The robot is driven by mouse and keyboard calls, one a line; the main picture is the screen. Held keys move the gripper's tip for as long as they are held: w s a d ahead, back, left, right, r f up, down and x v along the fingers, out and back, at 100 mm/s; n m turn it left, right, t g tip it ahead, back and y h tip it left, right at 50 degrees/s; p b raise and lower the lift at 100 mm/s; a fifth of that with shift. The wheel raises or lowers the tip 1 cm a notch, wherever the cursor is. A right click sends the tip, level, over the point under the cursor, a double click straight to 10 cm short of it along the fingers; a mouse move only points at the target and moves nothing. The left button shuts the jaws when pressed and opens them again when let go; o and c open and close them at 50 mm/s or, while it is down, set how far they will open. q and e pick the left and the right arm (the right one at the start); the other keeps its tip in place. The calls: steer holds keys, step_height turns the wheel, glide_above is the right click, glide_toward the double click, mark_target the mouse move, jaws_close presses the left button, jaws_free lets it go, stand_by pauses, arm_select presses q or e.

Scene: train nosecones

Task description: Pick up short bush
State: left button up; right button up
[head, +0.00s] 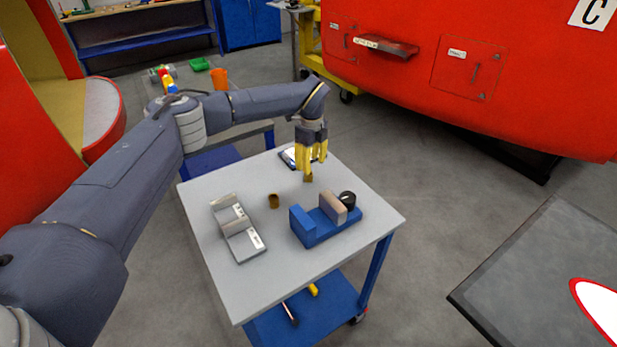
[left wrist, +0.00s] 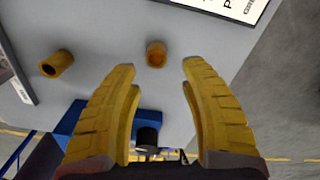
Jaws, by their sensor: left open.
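The shorter-looking bush (head: 308,178) is just below my left gripper (head: 312,165) in the head view. In the left wrist view this short bush (left wrist: 156,54) lies beyond the open fingertips, between their lines, with nothing gripped. The other bush (head: 273,201) is nearer the cart's middle; it also shows at the left of the left wrist view (left wrist: 57,65) and looks longer. My left gripper is open, pointing down. My right gripper is not in view.
A blue fixture (head: 322,228) with a tan block and a black round part stands close to the short bush. A grey bracket (head: 238,230) lies at the left. A tablet-like object (head: 288,158) lies behind the gripper. The front of the cart top is clear.

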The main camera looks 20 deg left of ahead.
mark_target(311, 174)
arm_select(q)
steer(key=shift+f, duration=2.75)
steer(key=shift+c, duration=0.6)
jaws_close()
